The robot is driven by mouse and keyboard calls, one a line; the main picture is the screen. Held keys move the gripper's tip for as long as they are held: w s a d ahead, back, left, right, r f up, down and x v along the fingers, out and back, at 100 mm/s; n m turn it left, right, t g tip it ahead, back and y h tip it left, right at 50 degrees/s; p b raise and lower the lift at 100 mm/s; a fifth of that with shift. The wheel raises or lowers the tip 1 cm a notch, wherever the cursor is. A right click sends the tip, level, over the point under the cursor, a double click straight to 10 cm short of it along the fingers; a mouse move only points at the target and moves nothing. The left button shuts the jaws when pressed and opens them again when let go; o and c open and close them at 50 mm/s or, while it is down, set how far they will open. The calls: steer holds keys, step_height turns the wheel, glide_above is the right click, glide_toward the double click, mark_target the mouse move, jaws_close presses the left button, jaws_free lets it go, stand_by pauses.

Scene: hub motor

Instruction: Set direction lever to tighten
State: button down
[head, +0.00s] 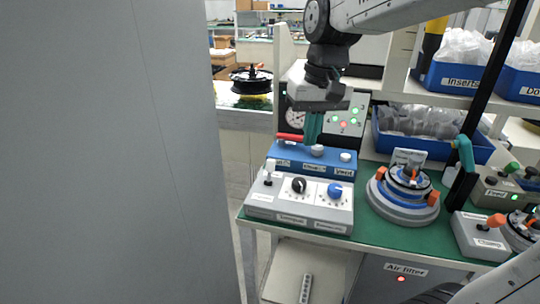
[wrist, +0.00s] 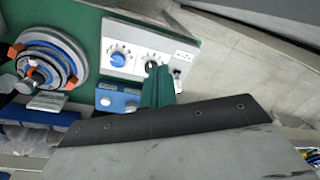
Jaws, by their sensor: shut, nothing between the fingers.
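My gripper (head: 313,141) is shut and empty, its teal fingers pointing down over the blue control box (head: 315,163). In the wrist view the fingers (wrist: 157,70) overlap the grey control box (wrist: 150,40). The blue box carries a red-handled lever (head: 290,137) at its back left and small white knobs. The grey box in front has an upright pale lever (head: 270,166) at its left, a black knob (head: 299,185) and a blue knob (head: 334,190). The labels are too small to read, so I cannot tell which lever sets direction. Contact with the fingers is unclear.
A round blue and grey fixture (head: 402,208) with orange clamps stands right of the boxes. A panel with a gauge (head: 297,117) rises behind. A dark post (head: 488,105) and blue bins (head: 455,76) are at right. A large grey panel (head: 110,150) fills the left.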

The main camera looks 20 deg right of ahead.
glide_above(270, 172)
steer(key=s+d, duration=0.2)
steer(key=d, duration=0.1)
step_height(270, 172, down, 3)
steer(key=w+d+f+m+y, duration=0.1)
steer(key=w+f, duration=0.4)
steer(key=w, duration=0.5)
steer(key=shift+w+f+g, duration=0.25)
steer(key=shift+f+g, duration=0.15)
steer(key=s+f, duration=0.1)
steer(key=f, duration=0.2)
steer(key=s+a+f, duration=0.1)
steer(key=f, duration=0.1)
steer(key=s+a+f, duration=0.1)
steer(key=f, duration=0.2)
steer(key=shift+a+f, duration=0.1)
steer(key=shift+f, duration=0.2)
steer(key=shift+s+a+r, duration=0.1)
steer(key=shift+s+r, duration=0.05)
steer(key=shift+s, duration=0.35)
